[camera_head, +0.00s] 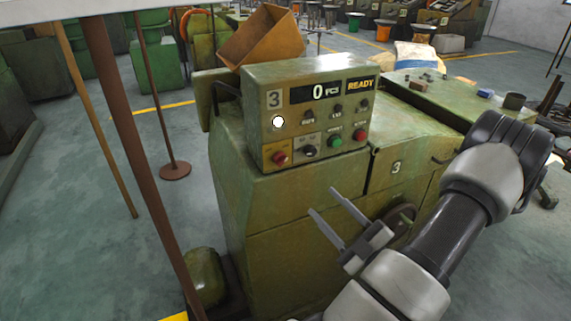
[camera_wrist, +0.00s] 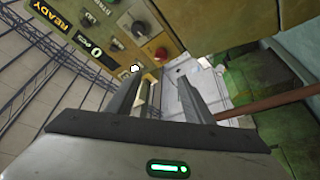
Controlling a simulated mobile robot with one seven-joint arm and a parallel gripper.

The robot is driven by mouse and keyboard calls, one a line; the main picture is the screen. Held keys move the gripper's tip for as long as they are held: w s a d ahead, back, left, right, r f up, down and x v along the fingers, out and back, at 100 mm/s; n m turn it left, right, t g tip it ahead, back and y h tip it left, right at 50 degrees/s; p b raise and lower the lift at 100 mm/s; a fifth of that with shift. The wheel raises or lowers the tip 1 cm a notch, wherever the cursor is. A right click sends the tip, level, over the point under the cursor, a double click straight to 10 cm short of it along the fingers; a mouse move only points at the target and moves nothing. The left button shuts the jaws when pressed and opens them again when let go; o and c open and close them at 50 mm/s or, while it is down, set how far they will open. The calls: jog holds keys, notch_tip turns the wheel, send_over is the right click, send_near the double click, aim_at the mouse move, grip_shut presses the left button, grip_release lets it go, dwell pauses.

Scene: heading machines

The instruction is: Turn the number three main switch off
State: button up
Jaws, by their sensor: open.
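The machine marked 3 carries a green control box (camera_head: 352,72) with a lit display reading 0 PCS and READY. At its lower left a red knob (camera_head: 279,158) sits on a yellow plate; it also shows in the wrist view (camera_wrist: 161,53). Beside it is a black knob (camera_head: 310,151) on a pale plate, also in the wrist view (camera_wrist: 139,29). I cannot read which label marks the main switch. A white lamp (camera_head: 278,122) is lit above. My gripper (camera_head: 322,201) is open and empty, below the box and apart from the knobs; its fingers show in the wrist view (camera_wrist: 162,78).
A green button (camera_head: 335,141) and a red button (camera_head: 360,134) sit right of the knobs. A brown post (camera_head: 135,150) stands left of the machine. An orange-brown bin (camera_head: 262,38) is behind the box. A green bench (camera_head: 440,95) with small parts lies right.

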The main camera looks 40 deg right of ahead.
aim_at(283, 162)
jog(key=x, duration=1.6)
jog(key=shift+a, duration=0.15)
jog(key=shift+s, duration=0.1)
jog(key=c, duration=1)
jog(key=shift+p, duration=0.3)
jog(key=shift+c, duration=0.2)
